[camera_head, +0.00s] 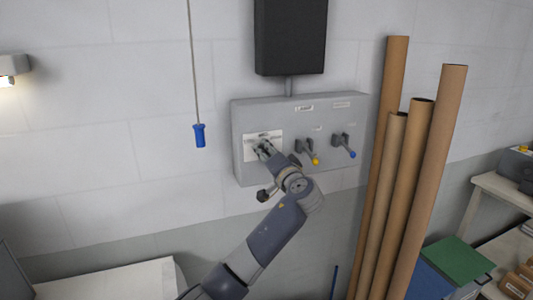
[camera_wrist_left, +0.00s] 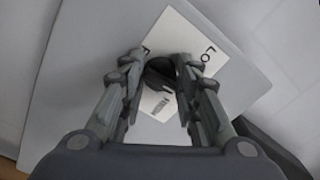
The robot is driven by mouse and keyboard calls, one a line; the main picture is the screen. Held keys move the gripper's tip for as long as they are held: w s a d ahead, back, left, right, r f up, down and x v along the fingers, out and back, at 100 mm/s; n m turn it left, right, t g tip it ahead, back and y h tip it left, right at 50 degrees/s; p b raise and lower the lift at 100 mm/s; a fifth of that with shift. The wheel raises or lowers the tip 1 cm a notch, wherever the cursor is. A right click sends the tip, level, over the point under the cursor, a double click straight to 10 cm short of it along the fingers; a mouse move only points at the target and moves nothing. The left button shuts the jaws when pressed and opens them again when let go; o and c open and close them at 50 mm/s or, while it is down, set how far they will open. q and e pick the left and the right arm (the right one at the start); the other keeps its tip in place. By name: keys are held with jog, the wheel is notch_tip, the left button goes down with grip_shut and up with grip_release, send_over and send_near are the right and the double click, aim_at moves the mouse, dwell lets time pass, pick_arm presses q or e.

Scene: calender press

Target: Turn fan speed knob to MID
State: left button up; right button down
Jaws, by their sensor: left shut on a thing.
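The fan speed knob (camera_wrist_left: 161,70) is a dark round knob on a white label plate (camera_wrist_left: 208,62), which also shows on the grey control box in the head view (camera_head: 276,135). The plate reads "LO" at the upper right in the left wrist view; a longer word below the knob is too blurred to read surely. My left gripper (camera_head: 263,149) reaches the plate from below right. Its fingers (camera_wrist_left: 161,80) are on both sides of the knob and shut on it, hiding part of it. The knob's pointer setting cannot be made out. My right gripper is not in view.
The grey control box (camera_head: 243,112) also carries a yellow-tipped lever (camera_head: 308,153) and a blue-tipped lever (camera_head: 344,146) right of the knob. A blue pull handle (camera_head: 199,135) hangs at left. Tall cardboard tubes (camera_head: 418,170) stand at right. A pale table (camera_head: 115,281) is lower left.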

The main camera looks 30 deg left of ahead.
pick_arm(q)
jog(key=shift+m, duration=0.3)
jog(key=o, duration=1.1)
jog(key=shift+c, duration=0.2)
jog(key=shift+d, duration=0.1)
jog(key=v, duration=1.2)
jog(key=shift+d+f, duration=0.1)
jog(key=shift+f, duration=0.05)
